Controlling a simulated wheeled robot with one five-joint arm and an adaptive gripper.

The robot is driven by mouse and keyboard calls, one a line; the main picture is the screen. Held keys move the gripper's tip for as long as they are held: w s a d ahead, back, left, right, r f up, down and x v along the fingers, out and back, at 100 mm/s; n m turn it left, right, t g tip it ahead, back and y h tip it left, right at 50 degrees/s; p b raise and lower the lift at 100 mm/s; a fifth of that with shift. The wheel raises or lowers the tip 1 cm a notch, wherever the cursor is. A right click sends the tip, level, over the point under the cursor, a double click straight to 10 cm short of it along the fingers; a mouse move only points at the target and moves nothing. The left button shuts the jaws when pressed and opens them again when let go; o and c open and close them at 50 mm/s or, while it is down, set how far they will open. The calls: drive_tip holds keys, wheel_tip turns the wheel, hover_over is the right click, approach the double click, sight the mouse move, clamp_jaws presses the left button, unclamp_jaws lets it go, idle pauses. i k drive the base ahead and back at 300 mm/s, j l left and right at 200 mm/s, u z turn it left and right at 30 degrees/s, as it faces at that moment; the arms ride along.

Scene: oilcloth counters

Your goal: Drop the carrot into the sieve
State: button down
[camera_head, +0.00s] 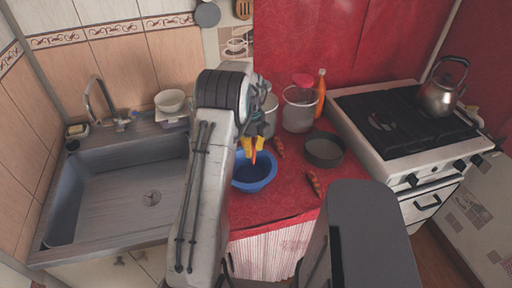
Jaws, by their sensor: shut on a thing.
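My gripper (253,147) has yellow fingertips and is shut on a small orange, pointed thing (254,157), which looks like the carrot. Most of it is hidden by the fingers. It hangs over the blue bowl (268,182) on the red counter; I cannot tell the height above it. A low, round, dark grey vessel (325,161), which looks like the sieve, stands to the right of my gripper, near the stove. Its bottom is dark, so I cannot tell whether it is mesh. No carrot shows inside it.
Two brownish-orange long things (279,148) (314,182) lie on the red counter (290,200). Behind stand a clear jar (299,112) with a red lid and an orange bottle (320,93). A stove (410,115) with a kettle (441,95) is right; a sink (130,190) is left.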

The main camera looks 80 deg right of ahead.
sight(334, 155)
drive_tip(key=z, duration=3.65)
drive_tip(key=i+l+u, duration=0.1)
drive_tip(key=u, duration=0.35)
drive_tip(key=l+u, duration=0.35)
drive_tip(key=u, duration=0.15)
drive_tip(key=i+l+u, duration=0.1)
drive_tip(key=l+u, duration=0.2)
drive_tip(key=u, duration=0.15)
drive_tip(key=l+u, duration=0.25)
drive_tip(key=u, duration=0.2)
drive_tip(key=l+u, duration=0.25)
drive_tip(key=u, duration=0.25)
drive_tip(key=k+l+u, duration=0.15)
drive_tip(key=u, duration=0.3)
drive_tip(key=k+l+u, duration=0.15)
drive_tip(key=u, duration=0.35)
drive_tip(key=l, duration=0.15)
